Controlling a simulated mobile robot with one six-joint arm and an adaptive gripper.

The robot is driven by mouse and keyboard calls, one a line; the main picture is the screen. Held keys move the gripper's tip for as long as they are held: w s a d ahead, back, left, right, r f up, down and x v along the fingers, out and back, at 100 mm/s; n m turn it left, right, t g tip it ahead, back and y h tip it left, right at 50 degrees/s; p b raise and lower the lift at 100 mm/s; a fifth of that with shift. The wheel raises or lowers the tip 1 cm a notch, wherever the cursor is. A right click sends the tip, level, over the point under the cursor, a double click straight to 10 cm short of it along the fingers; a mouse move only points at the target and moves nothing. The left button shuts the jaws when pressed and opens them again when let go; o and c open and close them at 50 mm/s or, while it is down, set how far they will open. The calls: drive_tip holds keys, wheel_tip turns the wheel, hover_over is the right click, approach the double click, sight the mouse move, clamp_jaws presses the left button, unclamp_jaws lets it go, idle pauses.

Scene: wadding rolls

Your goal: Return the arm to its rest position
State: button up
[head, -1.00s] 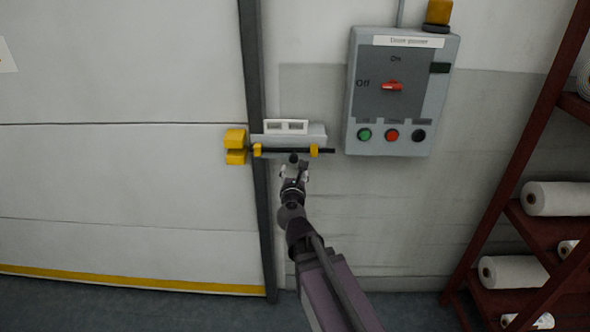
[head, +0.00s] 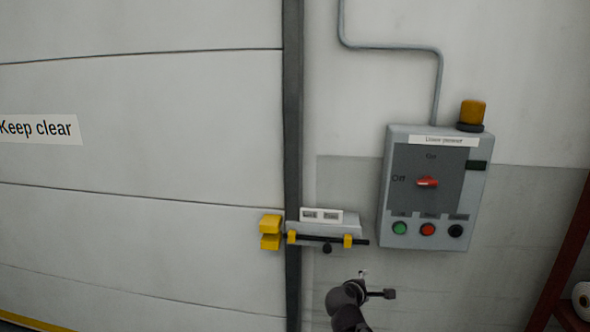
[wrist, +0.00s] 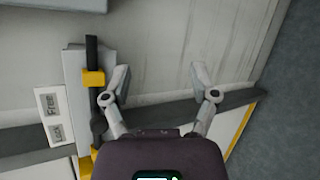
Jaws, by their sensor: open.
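My gripper (wrist: 160,78) is open and empty in the wrist view, its two fingers spread wide apart. In the head view my arm (head: 348,297) rises from the bottom edge, and its end is below and right of the door bolt. The bolt's black bar (head: 318,238) lies across its grey plate in yellow brackets, with a dark knob (head: 327,249) hanging below. In the wrist view the bar (wrist: 91,50) is left of my left finger, apart from the space between the fingers.
A pale panelled door (head: 140,130) with a yellow catch (head: 270,232) fills the left. The power box (head: 432,190) hangs right of the bolt, its red switch handle roughly level. A dark red rack (head: 562,270) stands at the right edge. The wall between is bare.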

drive_tip(key=s+a+f+m+g+y+p, duration=0.1)
drive_tip(key=s+f+m+g+y+p, duration=0.1)
drive_tip(key=s+m+g, duration=0.3)
drive_tip(key=s+a+f+m+g+y+p, duration=0.2)
drive_tip(key=s+m+g+y, duration=0.3)
drive_tip(key=s+m, duration=0.5)
drive_tip(key=shift+a+f+m+g+y+p, duration=0.2)
drive_tip(key=shift+f+m+g+y+p, duration=0.15)
drive_tip(key=shift+p, duration=0.4)
idle(1.1)
